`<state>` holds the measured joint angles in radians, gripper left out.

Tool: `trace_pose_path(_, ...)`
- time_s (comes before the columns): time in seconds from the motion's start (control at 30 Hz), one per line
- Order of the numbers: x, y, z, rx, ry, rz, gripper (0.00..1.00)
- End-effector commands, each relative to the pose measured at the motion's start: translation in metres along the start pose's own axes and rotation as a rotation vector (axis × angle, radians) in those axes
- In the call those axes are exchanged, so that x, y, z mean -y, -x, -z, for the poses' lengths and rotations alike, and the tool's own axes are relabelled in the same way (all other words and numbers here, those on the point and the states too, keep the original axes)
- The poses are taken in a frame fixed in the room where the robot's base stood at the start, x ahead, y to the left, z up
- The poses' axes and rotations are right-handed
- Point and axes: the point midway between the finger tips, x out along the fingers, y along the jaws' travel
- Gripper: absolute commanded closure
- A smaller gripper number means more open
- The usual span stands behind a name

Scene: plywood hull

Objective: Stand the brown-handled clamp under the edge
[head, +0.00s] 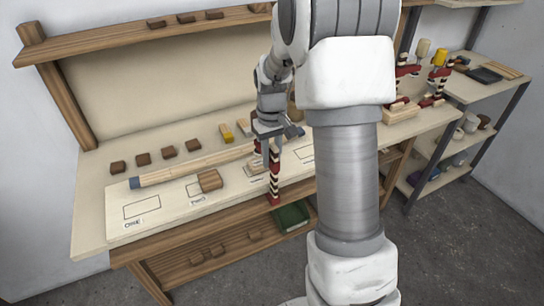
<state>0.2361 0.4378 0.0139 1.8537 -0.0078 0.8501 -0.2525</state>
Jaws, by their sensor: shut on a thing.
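A red clamp with a dark-and-cream striped bar (274,178) is upright at the front edge of the workbench (150,228). Its red lower end hangs below the level of the board on the bench. My gripper (268,133) is above it, shut on its upper part. The handle is mostly hidden by my gripper and arm, so I cannot clearly tell its colour. I cannot tell whether the clamp touches the edge. A small pale block (255,166) lies just left of the clamp.
A long pale plank (190,167) lies across the marked board, with a brown block (210,180) in front. Two other clamps (438,75) (403,72) stand right. A green bin (291,216) sits below. My arm hides the bench's middle right.

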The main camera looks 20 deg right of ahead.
Motion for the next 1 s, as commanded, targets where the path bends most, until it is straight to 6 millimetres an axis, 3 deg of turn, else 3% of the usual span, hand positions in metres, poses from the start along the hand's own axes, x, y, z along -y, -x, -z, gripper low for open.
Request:
trace_pose_path(0.27,0.0,0.001,0.001,-0.003,0.0,-0.001,1.0)
trace_pose_path(0.3,0.0,0.001,0.001,-0.003,0.0,-0.001,0.66)
trace_pose_path(0.47,0.0,0.001,0.0,-0.002,0.0,0.0,0.38)
trace_pose_path(0.8,0.0,0.003,0.0,0.0,0.0,0.0,0.38)
trace_pose_path(1.0,0.0,0.032,0.001,-0.005,0.0,-0.001,0.38)
